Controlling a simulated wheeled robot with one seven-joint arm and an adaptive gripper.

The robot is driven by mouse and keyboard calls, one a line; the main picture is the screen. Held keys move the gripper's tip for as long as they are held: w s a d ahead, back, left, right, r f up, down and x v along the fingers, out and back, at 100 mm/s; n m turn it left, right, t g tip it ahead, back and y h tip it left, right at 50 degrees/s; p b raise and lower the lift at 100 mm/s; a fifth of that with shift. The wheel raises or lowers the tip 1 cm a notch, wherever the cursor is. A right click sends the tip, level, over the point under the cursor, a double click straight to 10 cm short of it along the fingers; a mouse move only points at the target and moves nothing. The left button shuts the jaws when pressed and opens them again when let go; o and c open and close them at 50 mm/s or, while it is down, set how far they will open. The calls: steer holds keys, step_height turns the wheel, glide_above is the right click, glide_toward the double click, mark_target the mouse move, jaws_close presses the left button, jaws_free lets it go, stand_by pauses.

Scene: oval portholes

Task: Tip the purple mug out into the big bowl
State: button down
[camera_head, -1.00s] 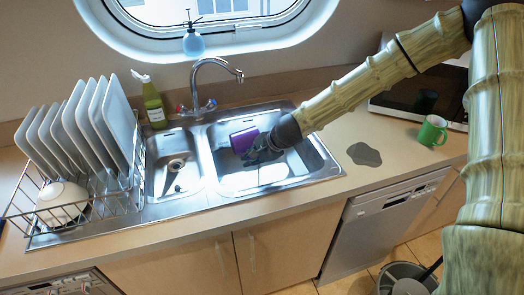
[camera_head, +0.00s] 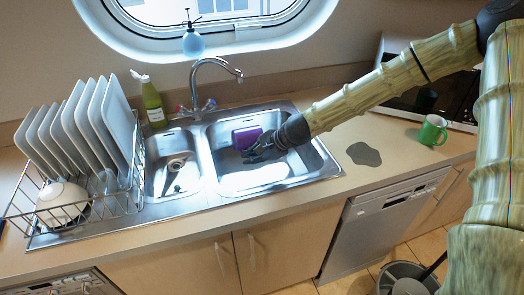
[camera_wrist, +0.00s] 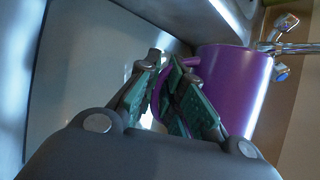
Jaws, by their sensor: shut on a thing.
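The purple mug (camera_head: 247,137) is over or in the larger, right-hand bowl of the steel sink (camera_head: 226,183); its exact height is unclear. My gripper (camera_head: 254,152) is at the mug's near right side. In the wrist view, my gripper's green-padded fingers (camera_wrist: 172,98) are closed around the mug's handle, with the purple mug body (camera_wrist: 232,85) to their right. The mug looks tilted in the head view. Its opening and contents cannot be made out.
The smaller sink bowl (camera_head: 158,181) lies left. A tap (camera_head: 215,64) stands behind. A dish rack (camera_head: 130,203) holds plates and a white bowl (camera_head: 62,201). A green bottle (camera_head: 153,103) stands behind. Right on the counter are a grey patch (camera_head: 363,154) and a green mug (camera_head: 432,130).

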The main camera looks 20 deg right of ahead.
mark_target(247, 147)
steer(key=shift+a+f+n+h, duration=0.45)
steer(key=shift+f+h, duration=0.1)
steer(key=shift+h, duration=0.65)
steer(key=shift+d+f+h+b, duration=0.1)
steer(key=shift+f+h+b, duration=0.1)
steer(key=shift+h+b, duration=0.15)
steer(key=shift+s+a+r+n+t+h+p, duration=0.1)
steer(key=shift+a+r+n+t+h+p, duration=0.7)
steer(key=shift+h+p, duration=1.3)
steer(key=shift+s+a+r+n+t+h+p, duration=0.15)
steer(key=shift+a+r+n+h+p, duration=0.35)
steer(key=shift+r+h+p, duration=1.5)
steer(key=shift+w+a+r+n+t+h+p, duration=0.15)
steer(key=shift+a+n+t+h+p, duration=0.3)
steer(key=shift+n+h+p, duration=1.55)
steer(key=shift+s+r+m+h+b, duration=0.1)
steer(key=shift+m+h+b, duration=0.5)
steer(key=shift+m+h, duration=0.4)
